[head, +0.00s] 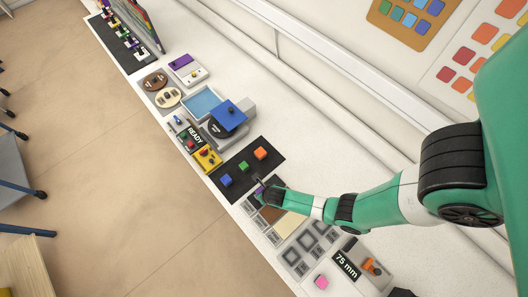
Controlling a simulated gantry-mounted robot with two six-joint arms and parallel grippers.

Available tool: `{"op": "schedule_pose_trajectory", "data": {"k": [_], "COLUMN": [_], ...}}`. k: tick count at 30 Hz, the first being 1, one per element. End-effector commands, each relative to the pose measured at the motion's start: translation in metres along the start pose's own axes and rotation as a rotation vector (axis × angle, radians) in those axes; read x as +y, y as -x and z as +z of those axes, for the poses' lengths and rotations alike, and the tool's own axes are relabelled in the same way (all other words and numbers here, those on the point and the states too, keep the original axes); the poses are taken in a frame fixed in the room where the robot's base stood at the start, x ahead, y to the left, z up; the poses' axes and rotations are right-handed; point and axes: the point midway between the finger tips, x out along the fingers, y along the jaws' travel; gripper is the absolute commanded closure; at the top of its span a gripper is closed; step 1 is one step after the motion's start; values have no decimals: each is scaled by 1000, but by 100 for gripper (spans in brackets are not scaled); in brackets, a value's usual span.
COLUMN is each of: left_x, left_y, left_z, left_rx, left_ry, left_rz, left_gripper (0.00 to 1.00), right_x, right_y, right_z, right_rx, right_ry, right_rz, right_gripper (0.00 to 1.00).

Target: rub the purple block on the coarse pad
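My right gripper (260,188) comes in from the right, with its dark wrist over the near part of the worktop. A small purple block (259,191) shows at its fingertips and appears to be held between them, partly hidden. Just below the gripper lie a brown pad (270,214) and, to its right, a cream pad (290,226). I cannot tell whether the block touches a pad. My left gripper is not in view.
A black mat (262,171) beside the gripper carries blue (226,180), green (243,166) and orange (260,153) blocks. A blue lid (229,115) and a yellow box (206,160) stand farther left. Grey square tiles (293,257) and a pink block (321,282) lie below.

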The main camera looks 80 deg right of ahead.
Motion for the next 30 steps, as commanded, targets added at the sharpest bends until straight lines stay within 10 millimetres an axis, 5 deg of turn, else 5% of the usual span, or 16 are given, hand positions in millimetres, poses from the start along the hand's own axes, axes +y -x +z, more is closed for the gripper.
{"op": "schedule_pose_trajectory", "data": {"k": [11,30], "left_x": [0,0], "left_y": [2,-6], "left_z": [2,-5], "left_rx": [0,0], "left_ry": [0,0], "left_rz": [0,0], "left_gripper": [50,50], "right_x": [18,-13], "right_y": [0,0], "right_z": [-2,0], "right_rx": [0,3], "right_ry": [0,-3], "right_rz": [0,-2], "right_gripper": [100,100]}}
